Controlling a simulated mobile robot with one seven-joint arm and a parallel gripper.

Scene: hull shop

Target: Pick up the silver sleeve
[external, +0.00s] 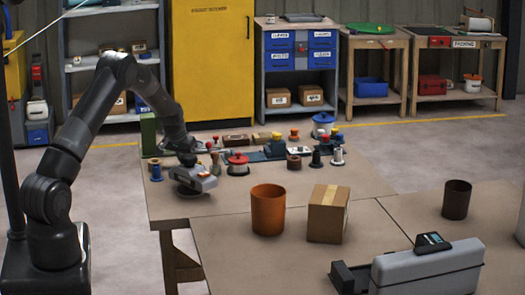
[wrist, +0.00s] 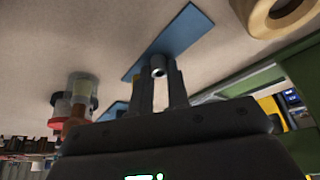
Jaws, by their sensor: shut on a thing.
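In the wrist view, my gripper (wrist: 157,82) has its two dark fingers closed around a small silver sleeve (wrist: 158,66). The sleeve is a short metal tube, and its round open end shows between the fingertips. The fingers hide most of its sides. A flat blue strip (wrist: 185,32) lies on the tabletop behind it. I cannot tell whether the sleeve is clear of the table. In the external view, my arm reaches down over the left part of the workbench, and the sleeve cannot be made out there.
Several spools and small parts crowd the bench's back, including a red-topped piece (external: 238,165) and a blue spool (external: 155,170). An orange cup (external: 268,210) and cardboard box (external: 328,214) stand in front. A pale wooden ring (wrist: 285,14) shows in the wrist view.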

